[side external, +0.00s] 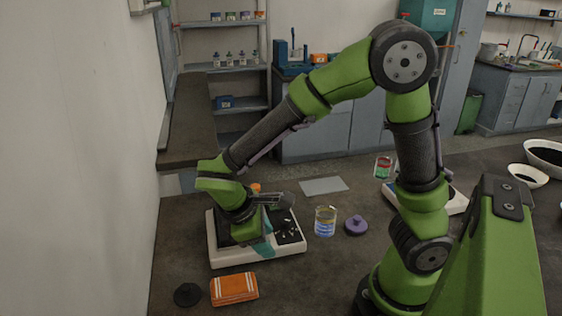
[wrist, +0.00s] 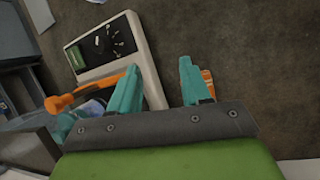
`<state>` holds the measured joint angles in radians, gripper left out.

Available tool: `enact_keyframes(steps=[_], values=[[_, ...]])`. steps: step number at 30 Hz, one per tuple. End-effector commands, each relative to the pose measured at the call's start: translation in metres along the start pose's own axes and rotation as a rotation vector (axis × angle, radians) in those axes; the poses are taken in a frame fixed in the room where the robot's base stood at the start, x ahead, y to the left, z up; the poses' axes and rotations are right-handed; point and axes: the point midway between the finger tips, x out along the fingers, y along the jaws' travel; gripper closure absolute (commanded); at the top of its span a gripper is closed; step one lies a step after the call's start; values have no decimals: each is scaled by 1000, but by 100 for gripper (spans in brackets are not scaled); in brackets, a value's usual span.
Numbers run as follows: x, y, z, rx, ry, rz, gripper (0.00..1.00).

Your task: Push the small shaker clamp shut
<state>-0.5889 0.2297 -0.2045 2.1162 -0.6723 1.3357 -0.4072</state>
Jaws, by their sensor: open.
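The small shaker (side external: 258,256) is a white-based device with a dark control panel, on the bench at the left in the side view. Its pale casing and black panel also show in the wrist view (wrist: 149,73). An orange bar with a round knob (wrist: 62,102), apparently the clamp lever, runs behind my left finger in the wrist view. Its knob seems to show as an orange spot (side external: 256,187) in the side view. My gripper (wrist: 158,68) has teal fingers spread apart with nothing between them. It is low over the shaker, whose middle my wrist hides in the side view. Contact with the lever is unclear.
An orange box (side external: 234,289) and a black disc (side external: 187,294) lie in front of the shaker. A grey flat sheet (side external: 323,186) lies behind. A wall bounds the left.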

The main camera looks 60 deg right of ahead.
Motion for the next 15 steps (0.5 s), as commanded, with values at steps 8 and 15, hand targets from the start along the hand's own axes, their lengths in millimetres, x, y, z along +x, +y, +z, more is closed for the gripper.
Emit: enact_keyframes(steps=[8, 15], values=[[-24, -8, 14, 261, 217, -190, 52], [-48, -9, 27, 479, 390, -331, 52]])
